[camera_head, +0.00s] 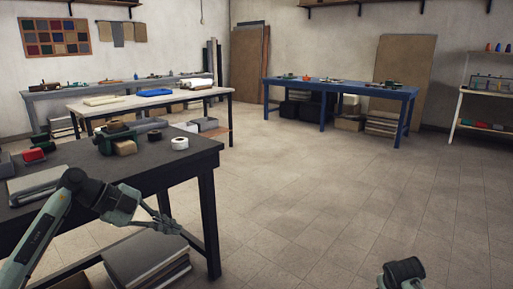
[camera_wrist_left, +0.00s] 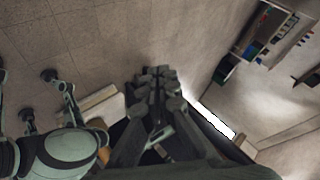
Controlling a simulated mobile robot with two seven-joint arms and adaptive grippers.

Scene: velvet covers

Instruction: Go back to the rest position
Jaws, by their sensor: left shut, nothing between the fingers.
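My left gripper (camera_head: 172,226) is in front of the dark table (camera_head: 205,152) at the left of the head view. It hangs low beside the table's near edge, over the floor. In the left wrist view its fingers (camera_wrist_left: 158,84) are together with nothing between them.
A blue table (camera_head: 340,87) stands at the back. The tiled floor (camera_head: 330,190) in the middle is clear.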

